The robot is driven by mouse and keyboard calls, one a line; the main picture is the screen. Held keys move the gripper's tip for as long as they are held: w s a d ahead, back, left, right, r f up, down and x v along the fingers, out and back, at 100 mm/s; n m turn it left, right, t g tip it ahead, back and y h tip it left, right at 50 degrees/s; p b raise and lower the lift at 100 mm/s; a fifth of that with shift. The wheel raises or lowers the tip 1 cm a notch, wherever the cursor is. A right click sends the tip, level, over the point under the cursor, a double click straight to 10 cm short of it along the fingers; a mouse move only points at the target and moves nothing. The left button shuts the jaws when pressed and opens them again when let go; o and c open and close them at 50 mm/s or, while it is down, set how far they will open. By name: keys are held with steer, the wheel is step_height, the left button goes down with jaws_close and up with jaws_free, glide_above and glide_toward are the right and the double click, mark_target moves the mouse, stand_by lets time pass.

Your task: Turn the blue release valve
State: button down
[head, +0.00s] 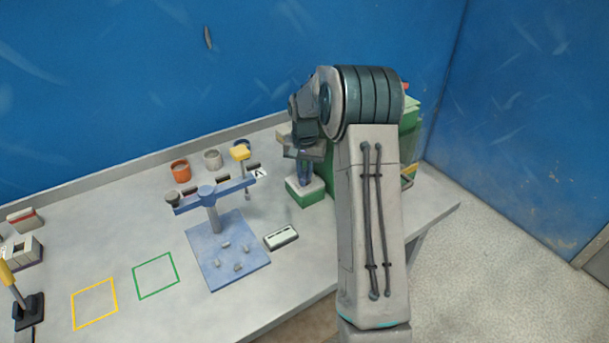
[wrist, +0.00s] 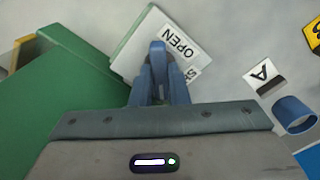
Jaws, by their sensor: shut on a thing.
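The blue release valve (wrist: 158,49) shows in the wrist view between my fingertips, on top of a pale-topped green block (wrist: 133,42). A white "OPEN" label (wrist: 180,44) lies beside it, and a second label, starting with S, is partly hidden by my fingers. My gripper (wrist: 159,72) is shut on the valve's handle. In the head view my gripper (head: 304,172) points down over the green block (head: 306,193), and the valve itself is mostly hidden there by the fingers. How far the handle is turned is hard to tell.
A larger green housing (wrist: 60,110) stands close by my gripper. A blue stand with a crossbar (head: 213,195), an orange cup (head: 180,171), a grey cup (head: 212,159) and a small pale device (head: 281,237) are to the left. The table's front left has outlined squares, which are empty.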

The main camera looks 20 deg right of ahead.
mark_target(305, 173)
stand_by(0.3)
steer(key=n, duration=0.4)
steer(key=shift+r+n+p, duration=0.1)
steer(key=shift+n+p, duration=0.2)
steer(key=shift+p, duration=0.05)
steer(key=n, duration=0.4)
steer(key=shift+w+r+p, duration=0.1)
steer(key=shift+p, duration=0.3)
steer(key=c, duration=1.4)
jaws_free()
step_height(305, 173, up, 14)
steer(key=b, duration=0.1)
steer(key=shift+f+b, duration=0.2)
steer(key=shift+b, duration=0.1)
